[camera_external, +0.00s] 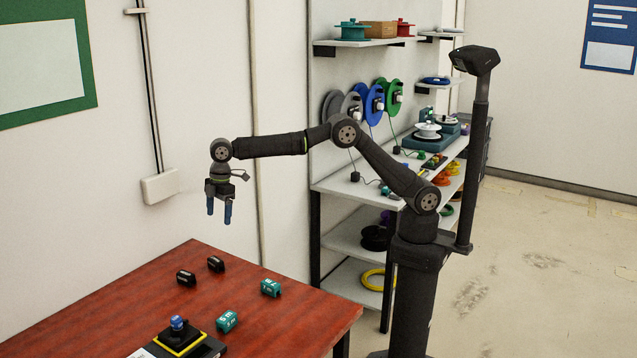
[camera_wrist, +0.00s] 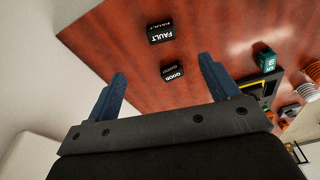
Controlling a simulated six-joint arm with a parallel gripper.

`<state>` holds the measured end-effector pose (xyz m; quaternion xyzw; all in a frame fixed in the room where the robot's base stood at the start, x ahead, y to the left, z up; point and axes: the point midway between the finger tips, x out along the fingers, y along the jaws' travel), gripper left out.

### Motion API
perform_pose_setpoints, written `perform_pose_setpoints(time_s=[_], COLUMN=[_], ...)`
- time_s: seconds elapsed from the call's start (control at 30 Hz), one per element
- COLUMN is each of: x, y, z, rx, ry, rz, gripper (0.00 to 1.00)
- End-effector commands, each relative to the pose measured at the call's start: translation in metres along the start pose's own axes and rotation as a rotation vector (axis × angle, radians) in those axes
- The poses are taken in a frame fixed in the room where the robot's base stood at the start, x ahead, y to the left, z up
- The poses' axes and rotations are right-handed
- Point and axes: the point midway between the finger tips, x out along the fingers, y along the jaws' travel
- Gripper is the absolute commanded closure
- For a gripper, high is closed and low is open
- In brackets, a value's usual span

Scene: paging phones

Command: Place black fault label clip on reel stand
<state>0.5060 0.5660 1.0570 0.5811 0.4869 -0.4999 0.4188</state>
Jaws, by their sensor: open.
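The black fault label clip (camera_wrist: 160,32) lies on the red-brown table, its white FAULT lettering readable in the wrist view. In the external view it appears to be the farther-right black clip (camera_external: 216,264). A similar black clip lettered GOOD (camera_wrist: 172,71) lies beside it; it also shows in the external view (camera_external: 186,278). My gripper (camera_external: 219,214) hangs above the table, fingers down, open and empty, apart from both clips. Large upright reels, grey, blue (camera_external: 375,103) and green (camera_external: 389,97), stand on the shelf; I cannot tell which part is the reel stand.
Teal clips (camera_external: 270,287) (camera_external: 226,321) lie on the table (camera_external: 310,325). A black-and-yellow device (camera_external: 181,338) with a blue knob stands at its front. The white shelf unit (camera_external: 340,187) behind my arm holds more reels. A white wall borders the table's left.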

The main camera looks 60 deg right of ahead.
Motion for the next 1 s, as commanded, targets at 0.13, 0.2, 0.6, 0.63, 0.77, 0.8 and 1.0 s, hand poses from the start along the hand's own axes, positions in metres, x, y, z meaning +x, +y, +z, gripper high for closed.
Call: perform_pose_setpoints(time_s=[0.13,0.2,0.6,0.63,0.77,0.8,1.0], x=[-0.001,-0.001,0.001,0.001,0.002,0.002,0.002], y=[0.000,0.000,0.003,0.003,0.004,0.004,0.002], z=[0.000,0.000,-0.010,-0.013,-0.025,-0.027,-0.033], rx=[0.000,0.000,-0.005,-0.006,-0.008,-0.007,-0.002], ry=[0.000,0.000,-0.028,-0.036,-0.082,-0.095,-0.142], rz=[0.000,0.000,-0.001,0.000,-0.001,0.000,0.000], gripper=[0.20,0.20,0.20,0.20,0.20,0.20,0.20])
